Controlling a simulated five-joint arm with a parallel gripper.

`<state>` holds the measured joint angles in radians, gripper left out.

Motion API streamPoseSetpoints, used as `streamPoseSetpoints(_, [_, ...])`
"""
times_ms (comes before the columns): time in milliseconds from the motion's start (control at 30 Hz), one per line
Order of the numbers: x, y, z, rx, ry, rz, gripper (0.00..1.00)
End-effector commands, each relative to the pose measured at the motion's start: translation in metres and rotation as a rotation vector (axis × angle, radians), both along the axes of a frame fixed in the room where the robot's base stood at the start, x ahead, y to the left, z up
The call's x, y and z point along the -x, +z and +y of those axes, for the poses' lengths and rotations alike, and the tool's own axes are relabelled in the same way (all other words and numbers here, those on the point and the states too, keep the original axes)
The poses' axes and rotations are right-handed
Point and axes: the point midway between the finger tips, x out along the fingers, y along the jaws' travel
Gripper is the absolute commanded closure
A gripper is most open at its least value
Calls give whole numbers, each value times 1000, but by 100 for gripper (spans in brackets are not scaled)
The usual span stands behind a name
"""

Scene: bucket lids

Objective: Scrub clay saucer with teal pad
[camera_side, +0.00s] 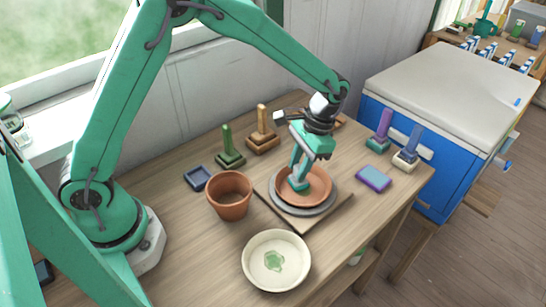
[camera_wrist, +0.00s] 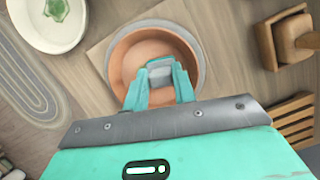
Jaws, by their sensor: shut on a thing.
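The clay saucer (camera_side: 319,187) is a shallow orange-brown dish on a grey round disc (camera_side: 331,203). It also shows in the wrist view (camera_wrist: 124,52), below my gripper. My gripper (camera_side: 298,168) points down over the saucer and is shut on the teal pad (camera_side: 297,184). In the wrist view the pad's greyish top (camera_wrist: 160,66) shows between the teal fingers (camera_wrist: 160,84). The pad is low inside the saucer, left of its middle in the side view. I cannot tell whether it touches the floor of the saucer.
The disc lies on a wooden board (camera_side: 322,223). A terracotta pot (camera_side: 229,207) stands left, a cream bowl (camera_side: 262,282) in front. Handled blocks, green (camera_side: 229,158) and wooden (camera_side: 262,142), stand behind. A purple-handled block (camera_side: 380,132) and a purple-teal sponge (camera_side: 373,179) are right.

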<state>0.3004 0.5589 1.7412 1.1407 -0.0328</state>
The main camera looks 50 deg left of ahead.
Motion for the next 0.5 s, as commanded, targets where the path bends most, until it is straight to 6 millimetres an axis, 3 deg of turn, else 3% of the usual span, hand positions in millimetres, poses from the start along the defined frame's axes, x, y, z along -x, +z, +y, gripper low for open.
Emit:
streamPoseSetpoints(167, [0,0,-3,-1,-2,-1,100])
streamPoseSetpoints(500, [0,0,-28,-15,-8,-7,100])
